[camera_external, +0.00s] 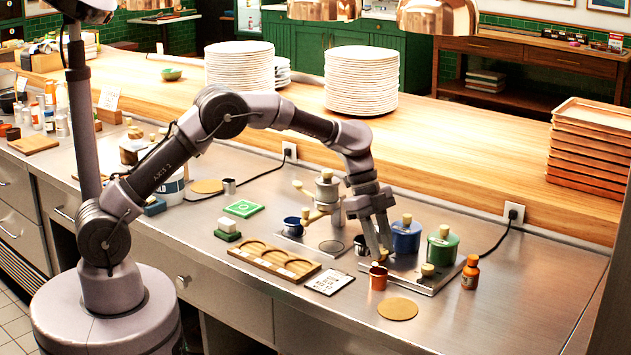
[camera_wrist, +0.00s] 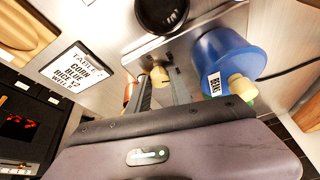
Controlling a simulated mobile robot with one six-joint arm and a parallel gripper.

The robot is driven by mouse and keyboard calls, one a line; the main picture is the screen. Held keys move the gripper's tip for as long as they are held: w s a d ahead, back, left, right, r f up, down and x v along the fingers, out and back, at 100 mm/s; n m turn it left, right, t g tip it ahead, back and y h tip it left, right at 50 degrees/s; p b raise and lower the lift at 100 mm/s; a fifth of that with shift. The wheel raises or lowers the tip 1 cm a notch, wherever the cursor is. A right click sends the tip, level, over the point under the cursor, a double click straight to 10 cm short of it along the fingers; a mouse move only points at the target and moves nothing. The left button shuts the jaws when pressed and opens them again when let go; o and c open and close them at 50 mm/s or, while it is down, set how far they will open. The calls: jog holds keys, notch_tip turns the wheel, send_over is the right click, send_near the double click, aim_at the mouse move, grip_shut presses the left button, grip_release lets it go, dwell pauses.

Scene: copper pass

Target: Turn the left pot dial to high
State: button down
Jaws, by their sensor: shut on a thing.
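The left pot dial (camera_wrist: 160,76) is a small cream knob on the metal front of the burner unit (camera_external: 445,281). My gripper (camera_external: 382,256) points down over it, and its two fingers close around the knob in the wrist view (camera_wrist: 160,90). The fingers mostly hide this dial in the external view. The blue pot (camera_external: 406,238), labelled BEANS in the wrist view (camera_wrist: 225,62), stands just behind it. The green pot (camera_external: 441,248) stands to its right, and the right cream dial (camera_external: 428,270) sits in front of that. The dial's markings cannot be read.
An orange cup (camera_external: 378,277) stands close in front of my gripper. An order ticket (camera_external: 329,282), a wooden tray (camera_external: 272,262) and a round board (camera_external: 397,309) lie nearby. An orange bottle (camera_external: 470,273) stands right of the burner. The counter's right front is clear.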

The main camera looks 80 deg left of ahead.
jog(key=shift+m, duration=0.6)
jog(key=shift+g+p, duration=0.3)
jog(key=c, duration=1.2)
grip_release()
jog(key=shift+o, duration=0.2)
jog(key=p+v, duration=0.6)
jog(key=v, duration=1.1)
jog(key=shift+a+p, duration=0.3)
jog(key=shift+a, duration=0.1)
